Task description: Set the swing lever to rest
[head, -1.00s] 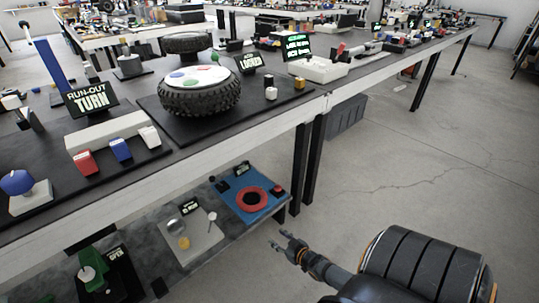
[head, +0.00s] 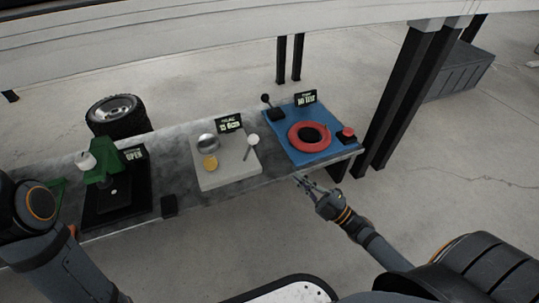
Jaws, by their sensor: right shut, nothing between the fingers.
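On the lower shelf, a blue board (head: 335,143) carries a small black lever (head: 273,107) with a ball knob, standing tilted at its far left corner. Beside it, a pale board (head: 215,177) carries a thin lever (head: 249,147) with a whitish knob, leaning to one side. I cannot tell which of the two is the swing lever. My right gripper (head: 303,184) is shut and empty. It appears in front of the shelf edge, below the blue board in the picture and apart from both levers. My left arm enters at the left, but its gripper does not show.
The blue board also holds a red ring (head: 308,137), a red button (head: 346,134) and a sign (head: 305,98). A silver dome (head: 208,141) and yellow disc (head: 210,162) sit on the pale board. A green device (head: 103,163) stands left. Dark table legs (head: 400,90) rise at right.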

